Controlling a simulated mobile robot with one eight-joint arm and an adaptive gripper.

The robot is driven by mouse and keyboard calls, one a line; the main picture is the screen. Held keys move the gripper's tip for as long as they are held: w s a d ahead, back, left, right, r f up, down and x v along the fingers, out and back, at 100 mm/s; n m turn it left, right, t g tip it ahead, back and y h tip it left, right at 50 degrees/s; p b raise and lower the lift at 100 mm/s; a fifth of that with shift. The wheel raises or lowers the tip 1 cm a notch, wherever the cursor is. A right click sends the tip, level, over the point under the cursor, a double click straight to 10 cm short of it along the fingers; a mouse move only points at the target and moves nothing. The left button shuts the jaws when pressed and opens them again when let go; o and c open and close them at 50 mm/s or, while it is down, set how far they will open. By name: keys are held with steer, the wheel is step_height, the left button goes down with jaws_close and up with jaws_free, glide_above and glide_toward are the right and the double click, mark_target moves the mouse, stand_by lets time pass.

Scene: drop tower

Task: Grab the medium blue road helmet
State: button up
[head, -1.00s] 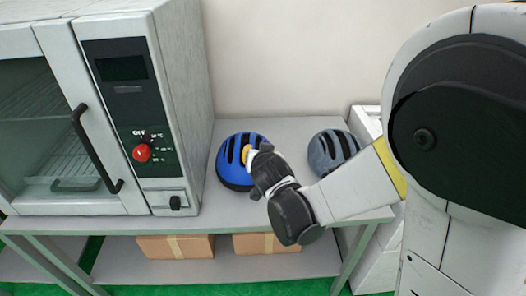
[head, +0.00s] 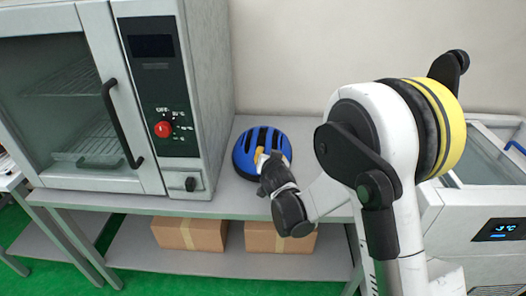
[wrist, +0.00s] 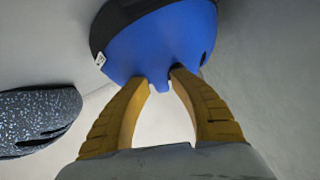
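The blue road helmet (head: 247,146), with dark vents and a dark rim, sits on the grey table right of the oven in the head view. In the wrist view it fills the top (wrist: 165,38). My gripper (head: 262,157) reaches its front right side. Its two yellow fingers (wrist: 160,79) lean inward, with a narrow blue part of the helmet between their tips. They look shut on that part. I see no clear gap under the helmet. A second, dark speckled helmet (wrist: 38,118) lies at the left in the wrist view; my arm hides it in the head view.
A large oven (head: 200,100) stands close at the left of the blue helmet. A wall is behind the table (head: 215,205). Two cardboard boxes (head: 190,234) lie on the lower shelf. A white appliance with a display (head: 480,215) stands at the right.

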steer(key=shift+x, duration=1.05)
steer(key=shift+c, duration=0.4)
jaws_close()
steer(key=shift+r, duration=0.1)
